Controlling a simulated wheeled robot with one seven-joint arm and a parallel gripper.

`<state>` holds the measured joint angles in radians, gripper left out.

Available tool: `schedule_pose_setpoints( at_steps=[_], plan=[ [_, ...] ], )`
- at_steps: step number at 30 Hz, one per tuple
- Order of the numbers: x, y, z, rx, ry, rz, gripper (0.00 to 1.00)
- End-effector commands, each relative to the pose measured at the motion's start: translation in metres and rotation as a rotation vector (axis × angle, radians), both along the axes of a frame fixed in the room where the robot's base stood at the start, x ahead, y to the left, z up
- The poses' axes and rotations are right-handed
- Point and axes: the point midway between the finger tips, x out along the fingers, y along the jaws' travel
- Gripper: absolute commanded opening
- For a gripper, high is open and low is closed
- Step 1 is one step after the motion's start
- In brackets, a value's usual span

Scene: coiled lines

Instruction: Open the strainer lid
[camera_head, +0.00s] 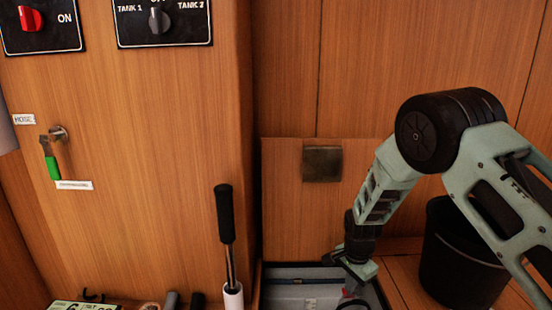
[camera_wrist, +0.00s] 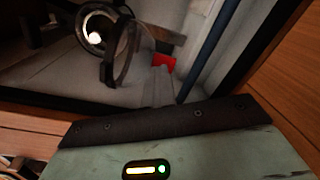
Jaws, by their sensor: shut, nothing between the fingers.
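My gripper (camera_head: 352,287) reaches down into an open recess (camera_head: 295,291) in the wooden bench. In the wrist view its narrow grey fingers (camera_wrist: 161,84) are together and hold nothing. A dark round fitting (camera_wrist: 97,32) with a ring and a bright centre lies inside the recess, left of the fingers. A curved dark piece (camera_wrist: 122,58) stands beside it. I cannot tell for sure which of these is the strainer lid, or whether it is open. A red part (camera_wrist: 164,61) shows just beyond the fingertips; contact is unclear.
A blue pipe (camera_wrist: 207,45) runs along the recess's right side in the wrist view. A black bucket (camera_head: 457,258) stands right of the recess. A black-handled lever (camera_head: 226,220) rises at its left. A green-handled valve (camera_head: 52,162) and switch panels are on the left wall.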

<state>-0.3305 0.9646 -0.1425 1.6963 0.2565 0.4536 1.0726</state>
Motion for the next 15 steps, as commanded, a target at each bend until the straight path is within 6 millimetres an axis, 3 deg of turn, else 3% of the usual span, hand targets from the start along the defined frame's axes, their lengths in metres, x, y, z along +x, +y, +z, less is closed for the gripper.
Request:
schedule_pose_setpoints(
  at_steps=[1, 3, 15],
  plan=[
    [-0.024, 0.003, -0.022, -0.004, 0.063, 0.008, 0.00],
    [-0.024, 0.004, -0.021, -0.004, 0.063, 0.008, 0.00],
    [-0.024, 0.004, 0.004, -0.004, 0.062, 0.007, 0.00]
  ],
)
